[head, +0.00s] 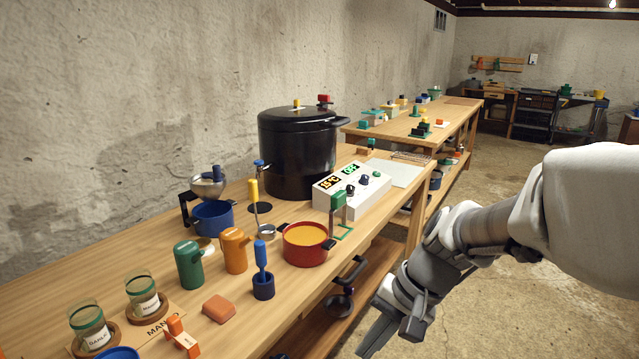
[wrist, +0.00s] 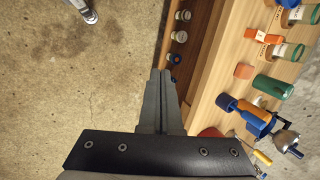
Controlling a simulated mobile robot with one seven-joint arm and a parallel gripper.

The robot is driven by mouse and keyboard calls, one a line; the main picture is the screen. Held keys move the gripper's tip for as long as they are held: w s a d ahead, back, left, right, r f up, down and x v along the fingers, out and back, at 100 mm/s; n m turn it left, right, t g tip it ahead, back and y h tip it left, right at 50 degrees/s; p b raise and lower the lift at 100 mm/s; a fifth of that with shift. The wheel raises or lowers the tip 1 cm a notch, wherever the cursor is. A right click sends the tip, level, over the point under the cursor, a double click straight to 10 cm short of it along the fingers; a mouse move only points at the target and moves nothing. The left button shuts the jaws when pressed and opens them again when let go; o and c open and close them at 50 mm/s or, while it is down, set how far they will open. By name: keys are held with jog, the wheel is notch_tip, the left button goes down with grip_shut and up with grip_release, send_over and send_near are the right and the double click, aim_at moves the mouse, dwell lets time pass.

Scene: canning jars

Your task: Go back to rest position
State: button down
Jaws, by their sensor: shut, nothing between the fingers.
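My gripper (head: 393,325) is in front of the workbench, at the lower right of the head view, over the floor side of the bench edge. In the wrist view its two dark fingers (wrist: 163,85) lie together, shut and empty. They point along the bench's front edge and touch nothing that I can see. My white and grey arm reaches in from the right of the head view.
The workbench (head: 120,278) holds a large black pot (head: 297,155), a white control box (head: 352,197), a red pot of orange content (head: 305,245), a blue pot (head: 213,217), green and orange canisters and glass jars (head: 142,293). Bare floor (head: 470,320) is clear to the right.

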jog(key=s+d+r+n+t+h, duration=0.55)
jog(key=s+r, duration=0.25)
jog(key=s, duration=0.2)
notch_tip(320, 180, up, 15)
jog(key=p, duration=1.4)
jog(key=shift+d+f+y, duration=0.2)
jog(key=shift+d+y, duration=0.15)
jog(key=shift+m+g, duration=0.25)
